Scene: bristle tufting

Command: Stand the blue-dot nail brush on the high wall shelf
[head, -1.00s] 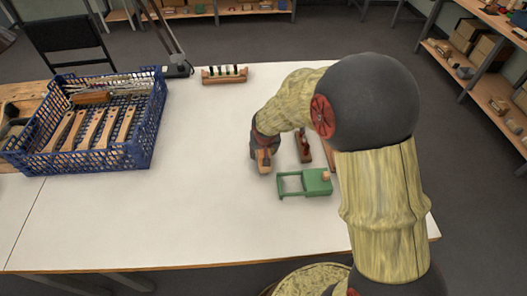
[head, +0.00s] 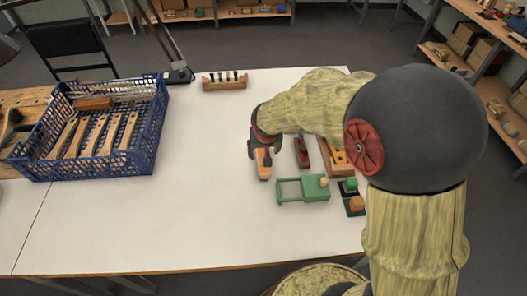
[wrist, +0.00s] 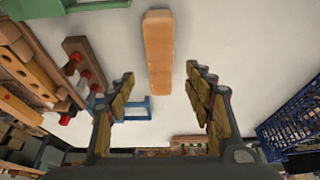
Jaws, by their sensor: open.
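A plain wooden block-shaped brush (head: 263,166) stands out on the white table, below my gripper (head: 262,146) in the head view. In the wrist view the same block (wrist: 158,50) lies lengthwise, its near end close to the gap between the open fingers of my gripper (wrist: 160,85). White table shows on both sides of it, and neither finger touches it. I see no blue dot on it, so I cannot confirm which brush it is. Bristles are not visible. A high wall shelf cannot be made out.
A green frame (head: 303,188), a red-fitted wooden piece (head: 301,152) and a wooden holder (head: 333,158) are close on the right. A blue crate (head: 150,150) with wooden-handled brushes stands left. A small rack (head: 224,82) is at the back. The table's left-centre is clear. Shelving (head: 485,75) stands right.

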